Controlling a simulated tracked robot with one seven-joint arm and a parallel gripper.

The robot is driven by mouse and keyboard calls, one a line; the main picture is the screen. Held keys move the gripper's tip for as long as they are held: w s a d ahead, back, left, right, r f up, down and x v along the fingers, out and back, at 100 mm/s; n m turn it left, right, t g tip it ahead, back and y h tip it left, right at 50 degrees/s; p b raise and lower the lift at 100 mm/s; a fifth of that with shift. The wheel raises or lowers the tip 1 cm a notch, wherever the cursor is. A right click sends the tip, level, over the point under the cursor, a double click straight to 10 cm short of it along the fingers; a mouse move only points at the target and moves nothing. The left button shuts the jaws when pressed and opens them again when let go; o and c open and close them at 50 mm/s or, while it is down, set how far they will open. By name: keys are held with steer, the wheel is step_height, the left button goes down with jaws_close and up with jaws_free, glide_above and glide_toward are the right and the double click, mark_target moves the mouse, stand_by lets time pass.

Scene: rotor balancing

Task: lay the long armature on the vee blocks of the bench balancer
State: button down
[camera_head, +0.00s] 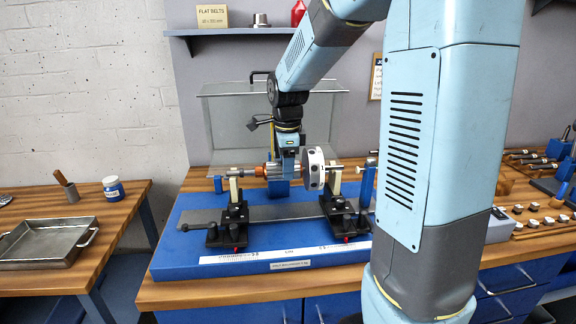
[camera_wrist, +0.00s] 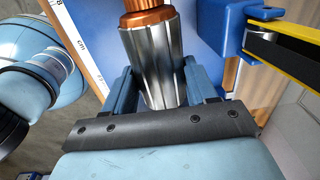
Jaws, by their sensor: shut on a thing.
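The long armature (camera_head: 313,168) lies level across the bench balancer (camera_head: 200,262), with a copper commutator, a silver core and a pale disc on its shaft. My gripper (camera_head: 285,168) is shut on the silver core from above. In the wrist view the ribbed core (camera_wrist: 155,70) sits between my blue fingers (camera_wrist: 160,85), the commutator beyond it. The shaft ends are at the tops of the left vee block (camera_head: 235,189) and the right vee block (camera_head: 333,181). I cannot tell whether the shaft touches them.
A clear guard box (camera_head: 222,115) stands behind the balancer. A ruler (camera_head: 270,254) runs along its front. A metal tray (camera_head: 45,243) is on the left bench. Several small parts and tools (camera_head: 545,205) lie on the right. A yellow and black bar (camera_wrist: 285,50) shows close by in the wrist view.

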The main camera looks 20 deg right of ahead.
steer(key=shift+f, duration=0.6)
stand_by(1.1)
steer(key=shift+c, duration=1.2)
jaws_free()
steer(key=shift+f, duration=0.15)
steer(key=shift+c, duration=0.5)
steer(key=shift+r, duration=4.6)
